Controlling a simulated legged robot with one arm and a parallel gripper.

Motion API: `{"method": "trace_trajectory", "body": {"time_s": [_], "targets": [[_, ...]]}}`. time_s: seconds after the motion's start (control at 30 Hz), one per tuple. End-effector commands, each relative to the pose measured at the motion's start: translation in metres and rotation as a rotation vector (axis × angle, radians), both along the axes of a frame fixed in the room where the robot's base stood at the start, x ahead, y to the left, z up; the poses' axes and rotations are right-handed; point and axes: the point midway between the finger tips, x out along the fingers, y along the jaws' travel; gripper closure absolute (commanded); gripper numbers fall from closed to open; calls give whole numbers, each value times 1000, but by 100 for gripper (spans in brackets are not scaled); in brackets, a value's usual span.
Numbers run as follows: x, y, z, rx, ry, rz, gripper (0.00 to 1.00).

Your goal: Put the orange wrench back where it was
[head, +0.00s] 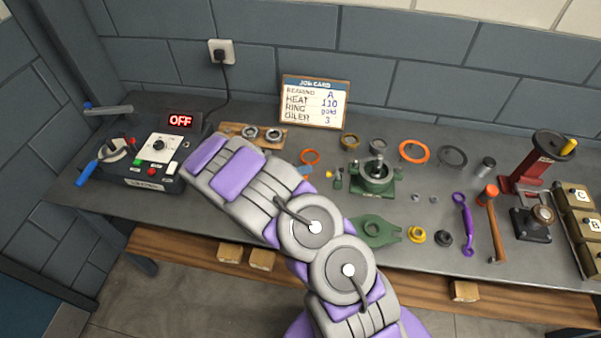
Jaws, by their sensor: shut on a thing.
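An orange ring-shaped end (310,157) shows just right of my forearm, near the middle of the bench. A small bit of orange and blue shows just below it, at the edge of my arm. This may be the orange wrench, but my arm hides what lies behind, so I cannot tell. A purple wrench (466,225) lies on the right part of the bench, left of a hammer with an orange head (487,194). My arm reaches over the bench from the bottom. My gripper is hidden behind it, so its hold is not visible.
A control box (150,160) with an OFF display stands at left. A green casing (372,180) stands mid-bench, with a green flat half (376,232) in front. Rings lie behind. A red press (535,165) and labelled bins (578,205) stand at right.

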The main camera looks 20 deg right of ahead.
Motion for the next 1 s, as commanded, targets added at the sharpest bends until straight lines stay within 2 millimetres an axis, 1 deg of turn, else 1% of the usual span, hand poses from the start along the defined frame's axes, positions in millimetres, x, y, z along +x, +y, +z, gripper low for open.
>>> {"method": "trace_trajectory", "body": {"time_s": [0.47, 1.0], "targets": [[0, 0, -2, -1, -1, 0, 100], [0, 0, -11, -1, -1, 0, 100]]}}
